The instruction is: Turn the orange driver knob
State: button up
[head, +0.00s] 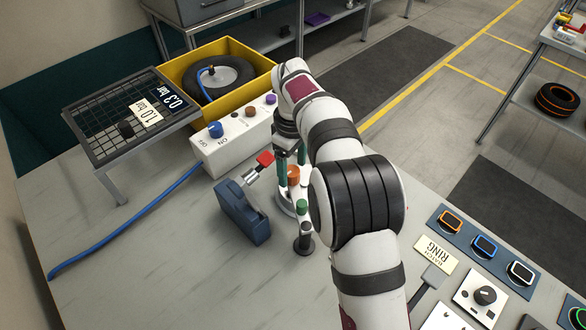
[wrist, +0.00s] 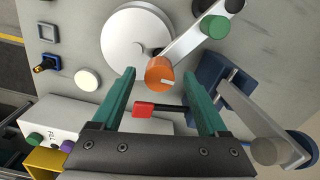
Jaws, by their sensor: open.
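The orange driver knob (head: 293,176) is a short cylinder near a round white base (head: 284,196) on the bench. In the wrist view the knob (wrist: 160,74) has a pale line across its face and sits at the end of a light bar with a green knob (wrist: 213,27) further along. My gripper (head: 291,152) points down just above the knob. In the wrist view its two teal fingers (wrist: 161,80) are apart, their tips to either side of the knob with gaps. Whether the tips reach down to the knob's height is hard to tell.
A dark blue block (head: 242,212) with a red-tipped lever (head: 265,159) stands close left of the knob. A white control box (head: 236,142) and a yellow crate (head: 258,66) with a tyre lie behind. The bench front left is clear.

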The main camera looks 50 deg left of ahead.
jog(key=shift+f, duration=0.85)
grip_shut()
